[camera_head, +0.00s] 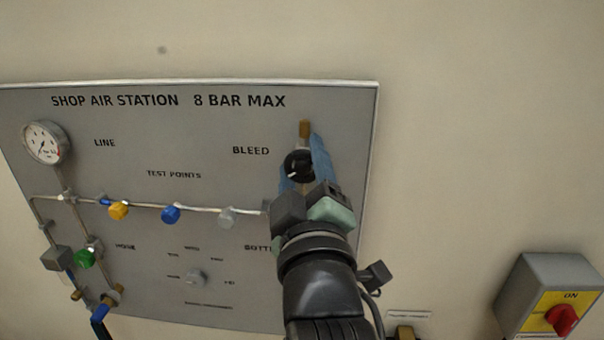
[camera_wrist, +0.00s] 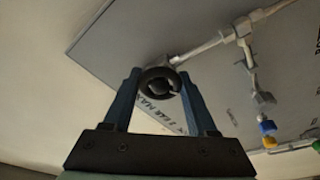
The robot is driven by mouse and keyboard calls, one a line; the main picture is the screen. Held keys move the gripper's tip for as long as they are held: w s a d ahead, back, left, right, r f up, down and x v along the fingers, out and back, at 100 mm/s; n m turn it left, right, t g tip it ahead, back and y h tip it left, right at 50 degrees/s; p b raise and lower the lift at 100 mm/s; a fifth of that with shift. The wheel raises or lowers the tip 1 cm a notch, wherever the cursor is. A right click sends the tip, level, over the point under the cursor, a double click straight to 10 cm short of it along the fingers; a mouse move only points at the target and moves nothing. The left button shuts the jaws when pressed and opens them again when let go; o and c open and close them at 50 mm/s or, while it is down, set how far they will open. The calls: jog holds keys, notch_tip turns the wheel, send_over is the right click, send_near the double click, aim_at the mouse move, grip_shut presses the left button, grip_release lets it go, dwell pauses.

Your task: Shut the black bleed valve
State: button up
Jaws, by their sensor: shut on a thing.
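The black bleed valve knob (camera_head: 299,165) is at the upper right of the grey panel, right of the word BLEED. It is round and black with a white pointer mark. In the head view the mark points left and slightly down. My gripper (camera_head: 304,164) is shut on the knob, with one blue finger on each side of it. In the wrist view the black knob (camera_wrist: 160,86) sits between the two blue fingertips of my gripper (camera_wrist: 160,82). My wrist hides the panel below the knob.
The grey panel (camera_head: 150,125) carries a gauge (camera_head: 46,142), a yellow knob (camera_head: 119,210), a blue knob (camera_head: 171,214), a clear grey knob (camera_head: 226,217) and a green knob (camera_head: 85,258). A switch box (camera_head: 545,270) with a red knob is at lower right.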

jog(key=m+h+b, duration=0.1)
jog(key=m, duration=0.3)
jog(key=m+h, duration=0.1)
jog(key=m, duration=0.2)
jog(key=shift+f+m+t+b, duration=0.1)
jog(key=shift+m+t+b, duration=0.3)
jog(key=m+h+b, duration=0.1)
jog(key=m, duration=0.3)
jog(key=m+h+b, duration=0.2)
jog(key=m, duration=0.2)
jog(key=m+h+b, duration=0.1)
jog(key=m+b, duration=0.1)
jog(key=m, duration=0.2)
jog(key=m+g+h+b, duration=0.1)
jog(key=m+b, duration=0.1)
jog(key=m, duration=0.1)
jog(key=shift+m, duration=0.4)
jog(key=m+g+b, duration=0.1)
jog(key=m, duration=0.2)
jog(key=m+g+b, duration=0.1)
jog(key=m, duration=0.2)
jog(key=shift+d+h+b, duration=0.1)
jog(key=shift+h+b, duration=0.2)
jog(key=shift+b, duration=0.1)
jog(key=o, duration=1.4)
jog(key=shift+c, duration=0.2)
